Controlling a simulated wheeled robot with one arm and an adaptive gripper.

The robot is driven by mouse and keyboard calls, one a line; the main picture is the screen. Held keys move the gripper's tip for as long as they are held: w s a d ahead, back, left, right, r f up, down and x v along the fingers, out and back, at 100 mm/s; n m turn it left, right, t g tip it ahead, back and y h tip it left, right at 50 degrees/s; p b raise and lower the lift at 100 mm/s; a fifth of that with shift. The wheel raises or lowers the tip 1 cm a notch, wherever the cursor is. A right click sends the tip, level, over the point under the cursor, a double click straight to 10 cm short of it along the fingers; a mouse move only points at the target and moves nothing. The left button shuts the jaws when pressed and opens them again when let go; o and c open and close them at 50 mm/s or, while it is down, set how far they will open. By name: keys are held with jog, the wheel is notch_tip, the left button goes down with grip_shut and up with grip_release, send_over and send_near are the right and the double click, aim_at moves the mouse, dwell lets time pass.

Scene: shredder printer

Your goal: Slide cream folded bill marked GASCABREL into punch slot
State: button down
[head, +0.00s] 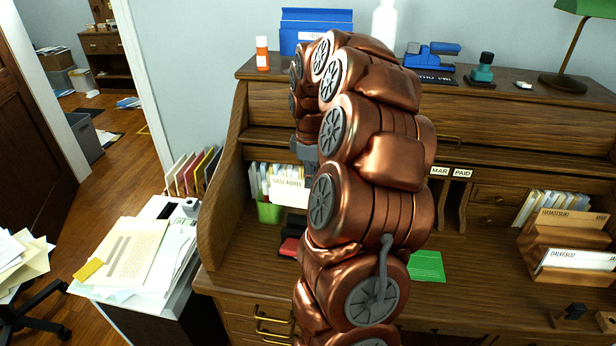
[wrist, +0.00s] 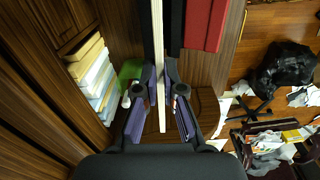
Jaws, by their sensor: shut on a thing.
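The cream folded bill marked GASCABREL (head: 289,192) is in the head view, left of my arm, in front of the desk's left cubby. In the wrist view my gripper (wrist: 160,78) is shut on the bill (wrist: 158,45), which shows edge-on as a thin pale strip between the fingers. My arm hides most of the gripper in the head view. A black thing (wrist: 176,25) and a red thing (wrist: 204,25) lie beside the bill's far end in the wrist view. A red and black item (head: 289,248) sits below the bill in the head view. I cannot make out the punch slot or whether the bill touches it.
A green cup (head: 269,212) stands beside the bill, with upright papers (head: 261,174) behind. My arm covers the middle of the roll-top desk (head: 470,290). A green card (head: 427,266) lies right of it. Wooden letter holders (head: 555,245) stand at the right; a paper-covered cabinet (head: 170,315) is at the left.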

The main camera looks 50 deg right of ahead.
jog(key=shift+s+d, duration=0.1)
jog(key=shift+f, duration=0.15)
jog(key=shift+f+b, duration=2.8)
jog(key=shift+f, duration=2.85)
jog(key=c, duration=1.2)
grip_release()
jog(key=shift+r+p, duration=1.15)
jog(key=shift+r, duration=2.9)
